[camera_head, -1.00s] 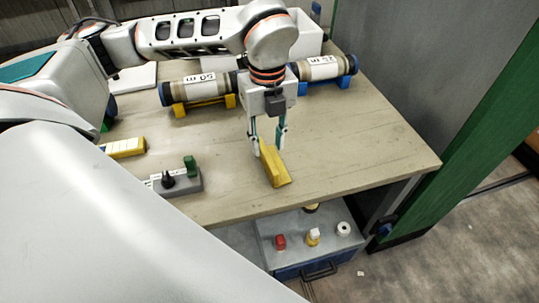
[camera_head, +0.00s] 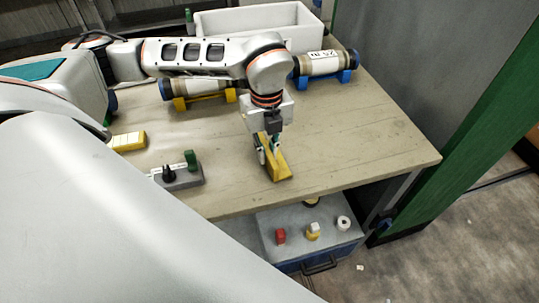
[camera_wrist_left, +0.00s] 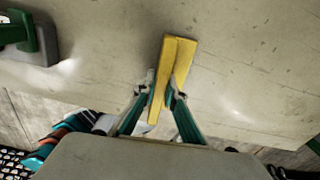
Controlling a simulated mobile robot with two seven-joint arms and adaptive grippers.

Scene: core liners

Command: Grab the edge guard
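The edge guard is taken to be the yellow angled strip (camera_head: 280,168) on the table (camera_head: 350,150), near its front edge. In the left wrist view the yellow strip (camera_wrist_left: 180,60) runs up and down, with a ridge along its length. My left gripper (camera_head: 269,154) is down at the strip, pointing downward. In the left wrist view its fingertips (camera_wrist_left: 161,88) are close together on either side of one flange and look shut on it. The strip still appears to rest on the table. My right gripper is out of view.
Two core tubes lie on a yellow cradle (camera_head: 206,98) and a blue cradle (camera_head: 322,77) behind the gripper. A white bin (camera_head: 262,25) stands at the back. A grey block with knobs (camera_head: 180,178) and another yellow piece (camera_head: 128,141) are at left. A drawer unit (camera_head: 290,250) is below.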

